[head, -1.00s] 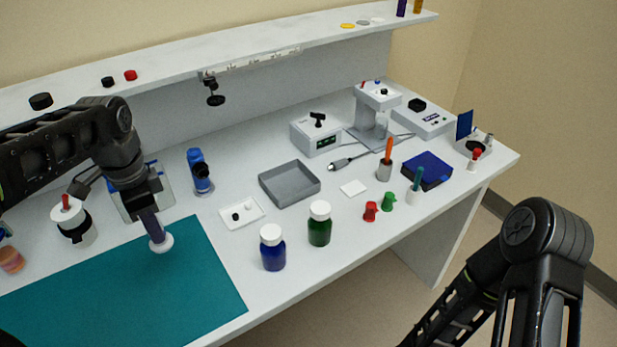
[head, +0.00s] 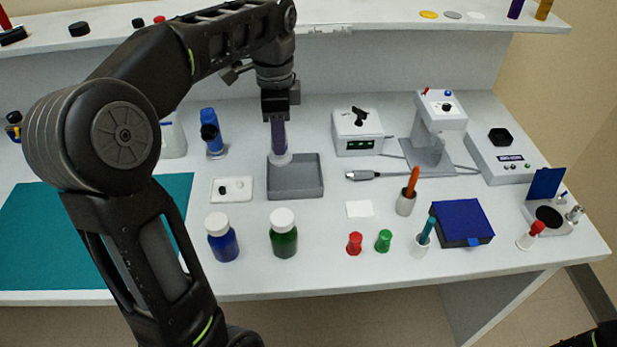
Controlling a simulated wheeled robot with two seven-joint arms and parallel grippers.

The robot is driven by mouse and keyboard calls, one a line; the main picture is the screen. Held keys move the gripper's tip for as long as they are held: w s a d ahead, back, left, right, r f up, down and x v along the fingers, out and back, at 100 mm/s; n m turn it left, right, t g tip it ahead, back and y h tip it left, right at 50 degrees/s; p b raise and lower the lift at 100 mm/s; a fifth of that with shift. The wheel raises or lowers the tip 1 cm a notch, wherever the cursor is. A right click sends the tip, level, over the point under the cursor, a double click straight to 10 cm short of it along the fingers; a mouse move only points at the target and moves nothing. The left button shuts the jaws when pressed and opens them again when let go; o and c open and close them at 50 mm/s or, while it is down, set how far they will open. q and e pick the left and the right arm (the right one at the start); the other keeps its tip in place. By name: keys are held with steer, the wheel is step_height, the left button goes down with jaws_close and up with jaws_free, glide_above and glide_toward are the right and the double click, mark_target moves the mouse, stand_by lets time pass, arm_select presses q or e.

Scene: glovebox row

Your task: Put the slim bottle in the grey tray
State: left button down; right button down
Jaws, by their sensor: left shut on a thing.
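My left gripper (head: 277,112) is shut on the slim bottle (head: 279,138), a narrow upright bottle with a dark purplish body and a wide white lower end. The gripper holds it by its upper part, pointing down. The bottle's white end appears over the back left part of the grey tray (head: 297,192), a shallow rectangular tray on the bench. I cannot tell whether the bottle touches the tray floor. Only a dark piece of my right arm shows at the bottom right corner; its gripper is out of view.
A small white dish (head: 217,195) lies left of the tray. A blue bottle (head: 222,243) and a green bottle (head: 284,240) with white caps stand in front. A grey box device (head: 357,130) stands behind right, with a cable connector (head: 362,175) near the tray.

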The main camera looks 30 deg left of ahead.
mark_target(280, 159)
arm_select(q)
steer(key=shift+s+a, duration=0.1)
steer(key=shift+a, duration=0.05)
steer(key=shift+f, duration=0.3)
step_height(280, 159, down, 3)
steer(key=b, duration=0.2)
steer(key=shift+r+b, duration=0.1)
steer(key=shift+b, duration=0.2)
step_height(280, 159, down, 2)
steer(key=shift+f+p, duration=0.1)
steer(key=shift+p, duration=0.25)
steer(key=shift+f, duration=0.35)
steer(key=shift+f, duration=1.85)
